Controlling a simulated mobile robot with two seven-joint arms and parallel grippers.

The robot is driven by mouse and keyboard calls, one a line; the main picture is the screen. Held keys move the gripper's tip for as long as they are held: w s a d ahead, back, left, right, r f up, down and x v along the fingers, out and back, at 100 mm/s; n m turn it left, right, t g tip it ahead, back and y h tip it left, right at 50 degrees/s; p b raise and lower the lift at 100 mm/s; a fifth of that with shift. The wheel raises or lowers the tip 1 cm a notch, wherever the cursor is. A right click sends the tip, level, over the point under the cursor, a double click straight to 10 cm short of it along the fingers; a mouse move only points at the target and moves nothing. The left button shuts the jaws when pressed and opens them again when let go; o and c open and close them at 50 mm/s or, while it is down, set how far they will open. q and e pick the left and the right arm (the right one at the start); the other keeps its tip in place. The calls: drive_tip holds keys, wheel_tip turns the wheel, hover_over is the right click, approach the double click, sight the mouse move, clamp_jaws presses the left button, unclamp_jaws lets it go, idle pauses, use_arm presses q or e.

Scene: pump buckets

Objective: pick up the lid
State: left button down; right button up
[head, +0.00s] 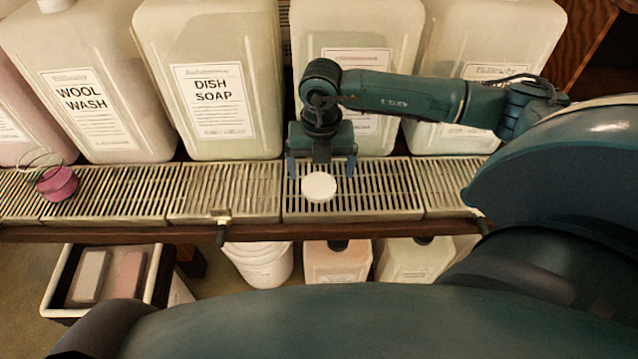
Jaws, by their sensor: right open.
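The lid (319,187) is a small round white disc in the head view. It appears to lie on the slatted drip tray (400,200) in front of the large containers. My right gripper (321,168) points down just behind and above the lid. Its two fingers are spread apart on either side, with nothing visible between them. I cannot tell whether the fingers touch the lid. My left gripper is not in view.
Large containers stand behind the trays, including one of wool wash (105,95) and one of dish soap (215,85). Below are a white bucket (262,265), smaller jugs (337,262) and a white-rimmed bin (60,290).

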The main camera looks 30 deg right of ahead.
drive_tip(key=f, duration=0.4)
drive_tip(key=shift+w+a+f, duration=0.1)
drive_tip(key=shift+a+f, duration=0.1)
drive_tip(key=shift+f, duration=0.05)
drive_tip(key=c, duration=1)
drive_tip(key=shift+r, duration=0.1)
drive_tip(key=shift+c, duration=0.2)
